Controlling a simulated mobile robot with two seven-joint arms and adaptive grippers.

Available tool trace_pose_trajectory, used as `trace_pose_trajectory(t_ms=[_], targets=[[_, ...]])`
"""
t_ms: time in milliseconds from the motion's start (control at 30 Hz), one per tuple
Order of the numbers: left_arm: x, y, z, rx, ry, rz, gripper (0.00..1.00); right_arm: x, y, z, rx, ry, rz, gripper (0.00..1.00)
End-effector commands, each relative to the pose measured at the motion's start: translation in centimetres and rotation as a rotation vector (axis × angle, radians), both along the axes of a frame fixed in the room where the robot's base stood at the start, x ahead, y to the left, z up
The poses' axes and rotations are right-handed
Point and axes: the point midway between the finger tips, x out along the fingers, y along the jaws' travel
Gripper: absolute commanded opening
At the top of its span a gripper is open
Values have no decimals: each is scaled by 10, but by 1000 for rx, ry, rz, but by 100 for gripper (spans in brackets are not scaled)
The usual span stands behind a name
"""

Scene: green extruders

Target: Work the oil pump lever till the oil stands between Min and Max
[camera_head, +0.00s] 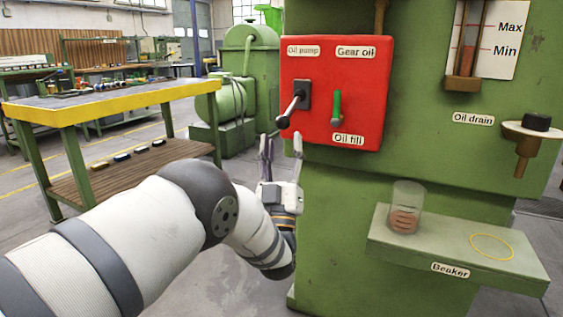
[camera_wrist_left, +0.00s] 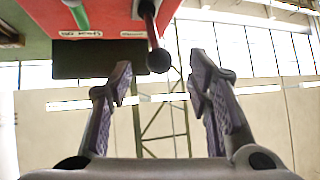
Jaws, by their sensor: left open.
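The oil pump lever (camera_head: 293,107) sticks out of a black plate on the red panel, its black knob low and toward the front. In the left wrist view the lever's black knob (camera_wrist_left: 158,61) hangs from the top, between and beyond the fingers. My left gripper (camera_head: 282,146) is open and empty just below the knob, apart from it; its fingers point up. It also fills the lower left wrist view (camera_wrist_left: 160,88). The oil gauge (camera_head: 468,42) at upper right shows reddish oil low in the tube, near the Min line; the exact level is unclear. My right gripper is out of view.
A green-handled oil fill lever (camera_head: 337,106) sits right of the pump lever on the red panel (camera_head: 363,70). A yellow-edged workbench (camera_head: 110,104) stands at left.

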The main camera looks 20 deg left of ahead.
Motion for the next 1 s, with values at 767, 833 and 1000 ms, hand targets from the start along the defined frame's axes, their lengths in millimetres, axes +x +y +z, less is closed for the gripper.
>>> trace_pose_trajectory(t_ms=[767,833,1000], targets=[[-41,-15,-46,-1,-1,0,46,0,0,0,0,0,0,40],[-41,-15,-46,-1,-1,0,46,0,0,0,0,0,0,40],[-41,-15,-46,-1,-1,0,46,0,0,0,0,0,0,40]])
